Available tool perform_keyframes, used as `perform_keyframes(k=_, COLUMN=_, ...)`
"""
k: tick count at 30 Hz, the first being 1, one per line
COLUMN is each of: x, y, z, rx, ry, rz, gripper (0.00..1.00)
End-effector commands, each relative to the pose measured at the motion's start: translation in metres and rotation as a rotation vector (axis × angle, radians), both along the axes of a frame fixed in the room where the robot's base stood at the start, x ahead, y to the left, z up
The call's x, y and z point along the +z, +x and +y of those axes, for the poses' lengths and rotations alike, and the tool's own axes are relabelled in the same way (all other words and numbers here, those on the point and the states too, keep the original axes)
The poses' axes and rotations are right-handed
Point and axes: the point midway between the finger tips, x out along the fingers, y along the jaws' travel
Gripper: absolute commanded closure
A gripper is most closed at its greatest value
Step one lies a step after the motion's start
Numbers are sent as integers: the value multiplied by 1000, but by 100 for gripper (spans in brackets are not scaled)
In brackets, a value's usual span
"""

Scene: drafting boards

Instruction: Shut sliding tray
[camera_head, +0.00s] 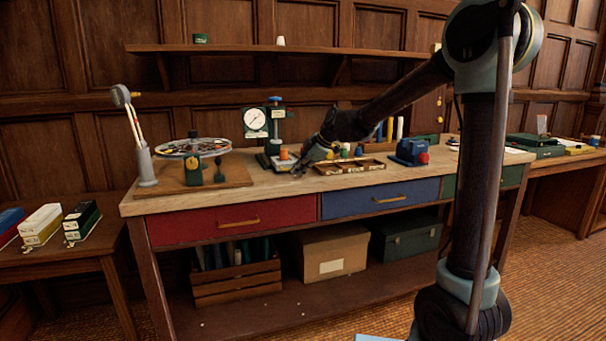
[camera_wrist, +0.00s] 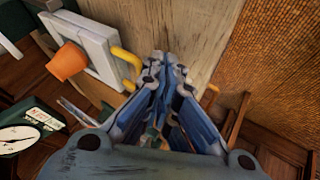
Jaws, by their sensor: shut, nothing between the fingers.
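A pale grey-white tray with an orange cup-like piece (camera_wrist: 68,62) on it lies on the bench; I take this tray (camera_wrist: 104,38) to be the sliding tray. A yellow handle (camera_wrist: 127,69) stands at its edge. How far the tray is slid out is hard to tell. In the head view the orange piece (camera_head: 284,154) shows beside the dial stand, left of my gripper (camera_head: 300,171). In the wrist view my gripper (camera_wrist: 165,62) is shut and empty, its fingertips low over the bench, just beside the yellow handle. I cannot tell whether they touch.
The dial stand (camera_head: 256,122) is close left of my gripper. A compartmented wooden box (camera_head: 348,169) lies to the right, with a blue device (camera_head: 411,151) beyond. The red drawer (camera_head: 235,218) and blue drawer (camera_head: 380,199) look flush below. Bare bench top (camera_head: 265,183) lies along the front edge.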

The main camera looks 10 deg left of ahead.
Motion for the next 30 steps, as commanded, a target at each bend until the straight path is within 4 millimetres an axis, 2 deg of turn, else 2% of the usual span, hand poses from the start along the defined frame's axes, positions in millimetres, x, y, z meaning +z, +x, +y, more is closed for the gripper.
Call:
perform_keyframes(k=14, x=1, y=6, z=4, rx=0, ry=0, rz=0, gripper=100)
perform_keyframes(k=30, x=1, y=73, z=45, rx=0, ry=0, rz=0, gripper=100)
